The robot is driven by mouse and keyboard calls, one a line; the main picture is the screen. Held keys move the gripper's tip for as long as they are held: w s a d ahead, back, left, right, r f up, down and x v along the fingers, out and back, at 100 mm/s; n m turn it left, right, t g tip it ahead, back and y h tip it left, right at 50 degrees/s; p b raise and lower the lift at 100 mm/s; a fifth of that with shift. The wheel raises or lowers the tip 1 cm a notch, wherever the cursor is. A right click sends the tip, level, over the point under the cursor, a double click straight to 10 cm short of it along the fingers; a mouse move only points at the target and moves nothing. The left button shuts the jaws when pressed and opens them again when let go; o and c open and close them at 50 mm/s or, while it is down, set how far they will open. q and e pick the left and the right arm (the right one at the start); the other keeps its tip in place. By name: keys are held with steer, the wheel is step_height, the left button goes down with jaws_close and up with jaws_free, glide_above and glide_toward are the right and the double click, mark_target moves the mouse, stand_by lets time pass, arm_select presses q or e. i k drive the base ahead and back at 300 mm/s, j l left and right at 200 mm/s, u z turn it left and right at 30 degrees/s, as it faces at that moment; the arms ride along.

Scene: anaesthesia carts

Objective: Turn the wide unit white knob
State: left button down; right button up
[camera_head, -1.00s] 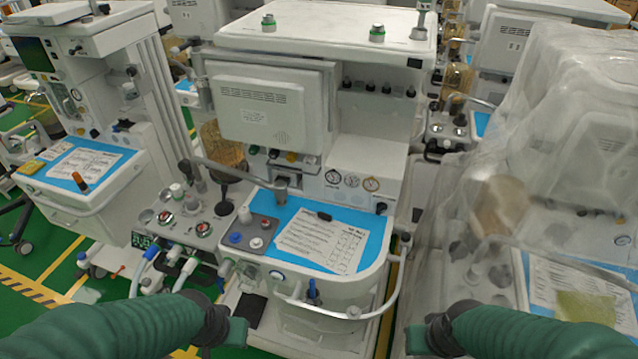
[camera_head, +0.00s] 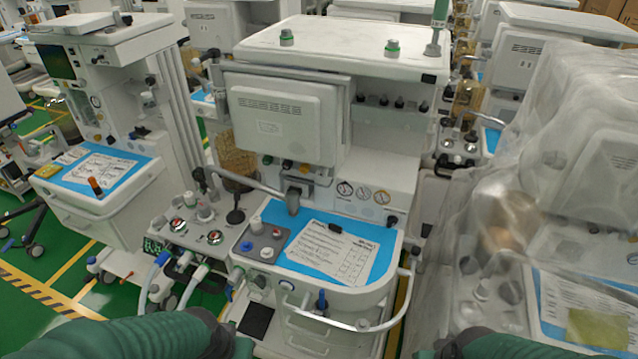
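The wide central anaesthesia unit (camera_head: 335,45) stands ahead of me. On the grey panel at the left of its blue worktop are a taller pale knob (camera_head: 256,225), a low white knob (camera_head: 267,253), a blue knob and a red one. I cannot tell which of the pale knobs is the white knob of the task. My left gripper (camera_head: 232,342) is at the bottom edge, in front of and below this panel, touching no knob. My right gripper (camera_head: 432,352) is at the bottom edge, right of the unit and mostly cut off. The fingers of both are not clear.
A printed sheet (camera_head: 330,252) lies on the blue worktop. A curved white rail (camera_head: 345,325) runs round the unit's front. Hoses and a gauge block (camera_head: 195,225) stand left of the panel. A plastic-covered unit (camera_head: 575,180) is close on the right. Green floor shows at left.

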mark_target(322, 173)
steer(key=k+z, duration=0.2)
steer(key=z, duration=0.15)
steer(key=k+z, duration=0.15)
steer(key=z, duration=0.2)
steer(key=k+l+z, duration=0.15)
steer(key=z, duration=0.25)
steer(key=j+z, duration=0.3)
steer(key=j, duration=0.5)
steer(key=j+z, duration=0.3)
steer(key=j, duration=1.25)
steer(key=k+j, duration=0.15)
steer(key=j, duration=1.3)
steer(key=k+j, duration=0.15)
steer(key=j, duration=0.6)
